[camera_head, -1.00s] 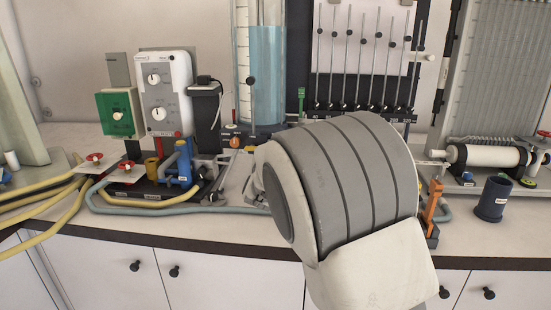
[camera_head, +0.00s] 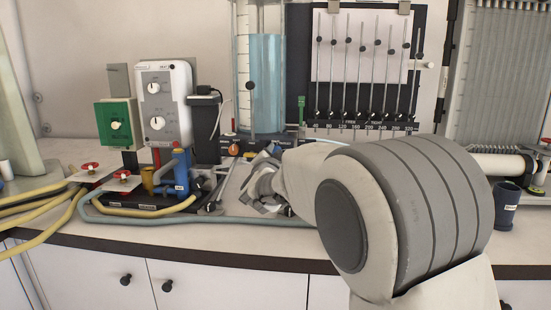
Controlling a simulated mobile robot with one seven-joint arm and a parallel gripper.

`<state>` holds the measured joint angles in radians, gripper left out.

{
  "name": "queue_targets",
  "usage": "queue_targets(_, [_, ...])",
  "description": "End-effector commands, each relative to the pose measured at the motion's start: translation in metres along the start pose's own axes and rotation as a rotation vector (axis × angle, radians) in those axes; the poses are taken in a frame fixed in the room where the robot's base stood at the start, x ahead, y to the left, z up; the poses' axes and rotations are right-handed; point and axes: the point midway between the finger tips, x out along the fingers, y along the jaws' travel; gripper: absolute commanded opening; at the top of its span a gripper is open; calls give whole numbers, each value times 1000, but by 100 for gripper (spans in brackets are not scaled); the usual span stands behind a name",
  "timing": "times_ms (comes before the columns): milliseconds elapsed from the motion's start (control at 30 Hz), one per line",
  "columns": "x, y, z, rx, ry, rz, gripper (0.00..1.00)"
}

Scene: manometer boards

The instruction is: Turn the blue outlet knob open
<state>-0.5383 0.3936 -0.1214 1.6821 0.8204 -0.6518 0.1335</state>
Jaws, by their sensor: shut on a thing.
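My gripper (camera_head: 268,166) is at the front of the low base under the blue water tank (camera_head: 266,82), to the right of the orange knob (camera_head: 234,149). The white wrist and the arm link hide most of it, and the fingertips are hard to make out. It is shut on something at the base. A small patch of blue (camera_head: 277,149) shows at its far end, where the blue outlet knob appears to be. The knob's shape and its turned angle are hidden.
A pump unit with a blue pipe (camera_head: 182,168), red valve handles (camera_head: 123,176) and yellow hoses (camera_head: 38,190) stands at the left. A grey-blue hose (camera_head: 190,220) runs along the front. A dark blue cup (camera_head: 505,206) stands at the right. The manometer board (camera_head: 362,65) rises behind.

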Motion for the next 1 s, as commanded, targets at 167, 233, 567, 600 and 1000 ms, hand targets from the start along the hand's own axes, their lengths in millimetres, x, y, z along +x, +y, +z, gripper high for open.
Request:
queue_targets(167, [0, 0, 1, 14, -2, 1, 0])
queue_targets(233, [0, 0, 0, 15, -2, 1, 0])
queue_targets(567, [0, 0, 1, 14, -1, 1, 50])
queue_targets(600, [0, 0, 0, 14, -1, 1, 57])
queue_targets(1000, [-3, 0, 0, 13, -1, 0, 64])
